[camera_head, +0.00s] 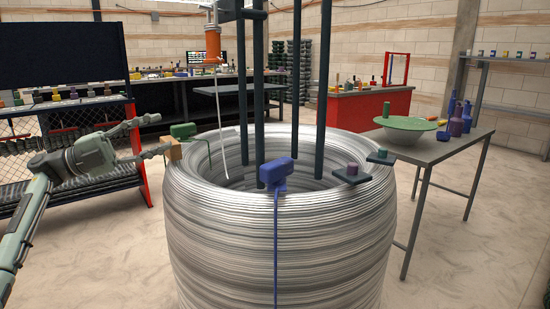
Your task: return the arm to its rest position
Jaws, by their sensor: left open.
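My left arm (80,158) comes in from the left. Its open left gripper (152,137) is beside the left edge of the large silver wire coil (285,240). A tan block (172,152) is at the coil's left rim, close to the gripper's lower finger. I cannot tell whether they touch. A green tool (183,130) lies on the rim just right of the gripper. My right gripper is not in view.
A blue tool (274,174) with a hanging cord sits on the coil's front rim. Small dark plates (350,174) are at its right. Dark posts (323,90) rise inside the coil. A grey table (440,152) stands right, a dark rack (75,175) left.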

